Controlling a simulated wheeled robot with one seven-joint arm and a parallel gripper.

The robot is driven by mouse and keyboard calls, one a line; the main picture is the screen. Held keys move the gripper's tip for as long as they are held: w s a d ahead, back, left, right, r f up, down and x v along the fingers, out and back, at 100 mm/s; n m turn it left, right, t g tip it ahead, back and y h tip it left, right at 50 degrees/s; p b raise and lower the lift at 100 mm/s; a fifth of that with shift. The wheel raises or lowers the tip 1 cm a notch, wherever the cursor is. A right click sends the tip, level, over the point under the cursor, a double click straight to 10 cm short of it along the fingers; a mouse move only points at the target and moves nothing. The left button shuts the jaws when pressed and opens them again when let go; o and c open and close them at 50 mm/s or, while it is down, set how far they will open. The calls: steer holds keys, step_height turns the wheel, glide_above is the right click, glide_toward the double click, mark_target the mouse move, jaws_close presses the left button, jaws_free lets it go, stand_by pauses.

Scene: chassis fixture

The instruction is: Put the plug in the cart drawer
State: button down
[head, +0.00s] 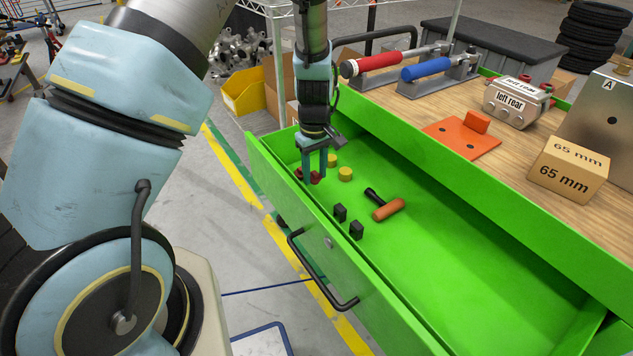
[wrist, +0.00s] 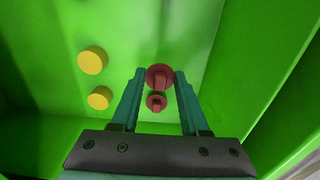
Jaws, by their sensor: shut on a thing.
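My gripper (head: 318,175) is down inside the open green cart drawer (head: 470,240), at its far left end. It is shut on a red plug (wrist: 160,77), which sits between the fingertips in the wrist view; my gripper (wrist: 160,75) shows there from above. In the head view the held red plug (head: 316,178) is partly hidden by the fingers. A second, smaller-looking red plug (wrist: 157,102) lies just beside it; it also shows in the head view (head: 299,173). I cannot tell whether the held plug touches the drawer floor.
Two yellow round pieces (head: 345,174), two black blocks (head: 356,230) and an orange-and-black hammer-like tool (head: 388,208) lie in the drawer. The drawer's right part is clear. The wooden cart top (head: 480,165) holds clamps, an orange plate (head: 462,139) and a 65 mm box (head: 567,170).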

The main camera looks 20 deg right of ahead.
mark_target(315, 177)
steer(key=shift+f, duration=1.65)
steer(key=shift+f, duration=0.15)
steer(key=shift+c, duration=2)
jaws_free()
step_height(315, 177, up, 12)
steer(key=shift+r, duration=0.2)
